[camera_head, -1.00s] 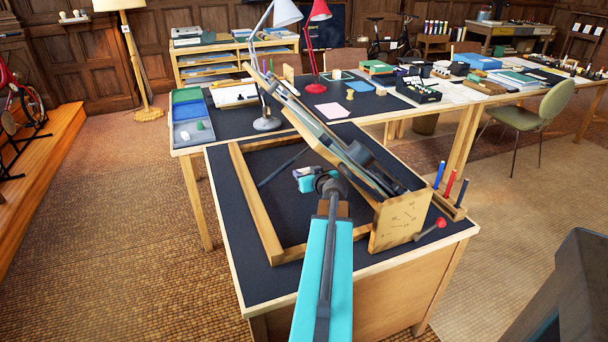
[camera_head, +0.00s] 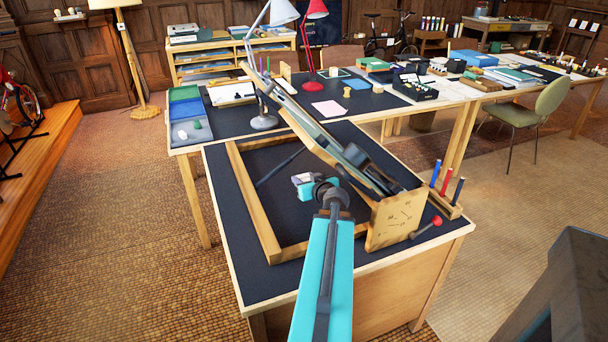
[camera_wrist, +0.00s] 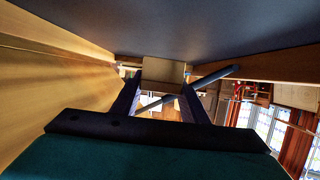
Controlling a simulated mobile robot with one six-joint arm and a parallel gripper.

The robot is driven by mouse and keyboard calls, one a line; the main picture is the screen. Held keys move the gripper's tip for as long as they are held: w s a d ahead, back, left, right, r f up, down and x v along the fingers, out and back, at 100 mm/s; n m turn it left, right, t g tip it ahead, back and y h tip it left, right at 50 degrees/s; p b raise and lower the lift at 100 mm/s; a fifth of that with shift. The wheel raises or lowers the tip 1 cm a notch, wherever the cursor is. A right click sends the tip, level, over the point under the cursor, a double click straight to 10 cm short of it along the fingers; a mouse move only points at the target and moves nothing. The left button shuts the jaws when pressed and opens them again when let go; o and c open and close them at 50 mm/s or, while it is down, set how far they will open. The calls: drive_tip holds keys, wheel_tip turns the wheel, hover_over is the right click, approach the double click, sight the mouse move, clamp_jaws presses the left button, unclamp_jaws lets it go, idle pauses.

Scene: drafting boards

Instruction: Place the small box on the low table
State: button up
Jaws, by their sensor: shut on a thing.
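My gripper (camera_head: 302,180) reaches in over the near dark-topped table, inside a wooden frame under a tilted board. It is shut on a small pale box. The box (camera_wrist: 163,72) shows between the two dark fingers (camera_wrist: 160,95) in the wrist view. In the head view only a small pale patch shows at the fingertips. The near table (camera_head: 222,185) has a dark top and pale wood edges; I cannot tell whether it is the low table.
The wooden frame (camera_head: 252,205) surrounds the gripper, and the tilted board (camera_head: 318,137) leans above it. A pen rack (camera_head: 447,205) and a red-knobbed tool (camera_head: 428,229) are at the right. A longer table (camera_head: 235,118) with lamps stands behind.

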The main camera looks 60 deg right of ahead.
drive_tip(key=shift+p+v, duration=1.1)
drive_tip(key=shift+p, duration=1.75)
drive_tip(key=shift+w+a+p, duration=0.1)
drive_tip(key=shift+a+p, duration=0.2)
drive_tip(key=shift+p, duration=0.1)
drive_tip(key=s+a+p, duration=0.1)
drive_tip(key=p, duration=0.5)
drive_tip(key=shift+s+a+r+p, duration=0.1)
drive_tip(key=shift+s+a+p, duration=0.15)
drive_tip(key=shift+p, duration=0.1)
drive_tip(key=s+a+p, duration=0.1)
drive_tip(key=a+p, duration=0.1)
drive_tip(key=p, duration=0.1)
drive_tip(key=shift+s+p, duration=0.25)
drive_tip(key=shift+p, duration=0.1)
